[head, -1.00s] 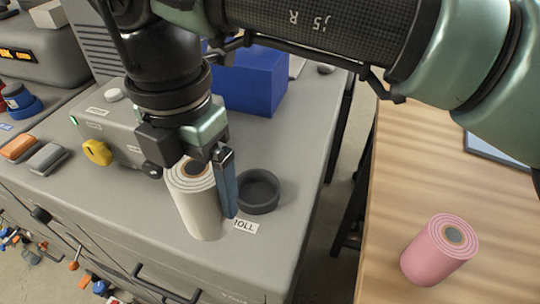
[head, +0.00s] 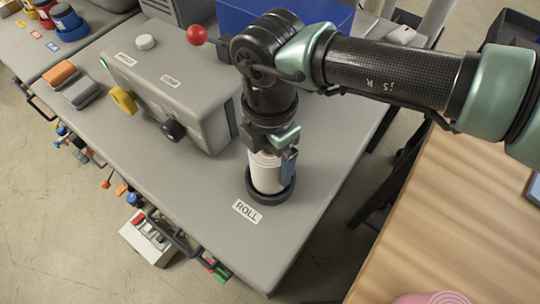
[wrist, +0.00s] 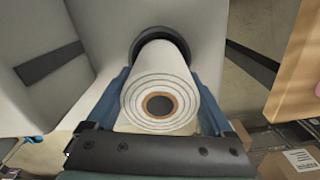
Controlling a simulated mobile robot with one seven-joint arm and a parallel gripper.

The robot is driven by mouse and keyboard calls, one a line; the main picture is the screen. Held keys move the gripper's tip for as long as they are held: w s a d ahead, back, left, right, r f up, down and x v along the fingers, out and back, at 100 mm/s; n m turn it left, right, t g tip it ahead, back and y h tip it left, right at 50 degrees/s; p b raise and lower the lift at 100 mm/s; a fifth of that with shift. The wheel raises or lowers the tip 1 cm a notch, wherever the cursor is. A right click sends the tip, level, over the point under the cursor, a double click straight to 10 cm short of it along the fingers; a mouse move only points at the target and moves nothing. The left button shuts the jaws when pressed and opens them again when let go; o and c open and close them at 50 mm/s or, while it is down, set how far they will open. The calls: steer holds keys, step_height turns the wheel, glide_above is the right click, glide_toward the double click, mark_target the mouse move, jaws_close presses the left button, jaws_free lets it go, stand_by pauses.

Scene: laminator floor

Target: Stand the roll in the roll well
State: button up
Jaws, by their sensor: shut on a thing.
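The white roll (head: 266,176), with a brown core (wrist: 160,104), stands upright with its lower end inside the dark round roll well (head: 284,196). The well's rim (wrist: 138,44) shows around the roll's far end in the wrist view. I cannot tell whether the roll touches the well's floor. My gripper (head: 272,165) is shut on the roll's upper part, with a blue finger on each side; the fingers also show in the wrist view (wrist: 160,95).
A "ROLL" label (head: 247,211) lies in front of the well on the grey bench (head: 180,185). The grey laminator (head: 175,90) with yellow and black knobs stands to the left. A blue box (head: 300,12) is behind. A pink roll (head: 432,298) is on the wooden table (head: 450,220).

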step_height(320, 180, down, 2)
steer(key=shift+w, duration=0.15)
steer(key=shift+f+b, duration=0.35)
steer(key=shift+f, duration=0.1)
steer(key=o, duration=1.5)
